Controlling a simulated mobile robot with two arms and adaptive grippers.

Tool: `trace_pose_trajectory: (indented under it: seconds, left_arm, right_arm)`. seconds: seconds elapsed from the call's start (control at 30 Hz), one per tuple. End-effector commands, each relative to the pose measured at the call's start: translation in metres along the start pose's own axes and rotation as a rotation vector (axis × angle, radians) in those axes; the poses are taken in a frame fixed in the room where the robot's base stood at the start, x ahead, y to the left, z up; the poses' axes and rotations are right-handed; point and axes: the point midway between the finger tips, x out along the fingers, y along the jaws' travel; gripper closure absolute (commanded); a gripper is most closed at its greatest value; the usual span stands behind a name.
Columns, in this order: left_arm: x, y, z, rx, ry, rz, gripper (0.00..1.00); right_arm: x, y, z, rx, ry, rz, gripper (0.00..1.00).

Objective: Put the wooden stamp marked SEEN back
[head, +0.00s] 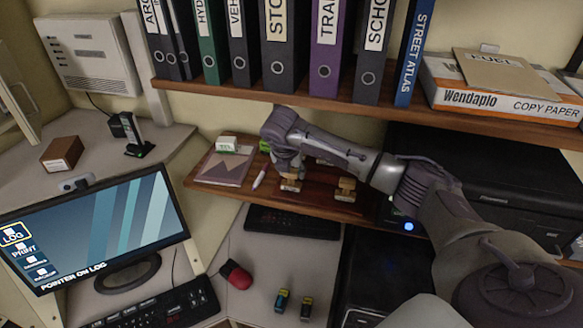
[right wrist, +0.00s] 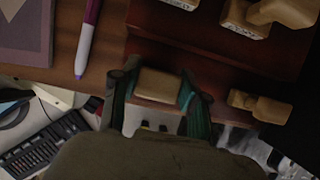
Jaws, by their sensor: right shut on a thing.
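My right gripper (head: 289,172) is shut on a wooden stamp (head: 291,185) over the front of the small wooden shelf. In the right wrist view my right gripper (right wrist: 158,92) has its fingers on both sides of the stamp's pale wooden handle (right wrist: 158,84); I cannot read its marking. Another wooden stamp (head: 345,188) is to its right, and it also shows in the right wrist view (right wrist: 259,106). Further stamps with white labels (right wrist: 243,18) are on a raised dark wooden rack (right wrist: 160,22) behind, mostly hidden by my arm in the head view. My left gripper is out of view.
A booklet (head: 224,167) and a white-and-purple marker (head: 259,179) lie left of the gripper on the shelf (head: 232,190). A binder shelf (head: 300,99) overhangs behind. A black printer (head: 510,185) stands at right.

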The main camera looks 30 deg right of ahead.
Motion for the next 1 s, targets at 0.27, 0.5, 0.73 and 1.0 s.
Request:
trace_pose_trajectory:
  seconds: [0.27,0.5,0.73,1.0]
  left_arm:
    - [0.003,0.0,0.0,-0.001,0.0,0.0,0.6]
    - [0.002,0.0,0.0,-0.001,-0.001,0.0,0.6]
    - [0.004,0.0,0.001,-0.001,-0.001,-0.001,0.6]
    - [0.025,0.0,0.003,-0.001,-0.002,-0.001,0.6]
  right_arm:
    - [0.002,0.0,-0.001,0.0,0.0,0.001,0.41]
    - [0.001,0.0,-0.001,0.0,0.0,0.001,0.31]
    - [-0.004,0.001,-0.001,0.0,-0.001,0.003,0.31]
    - [-0.048,0.001,-0.001,0.0,-0.003,0.005,0.31]
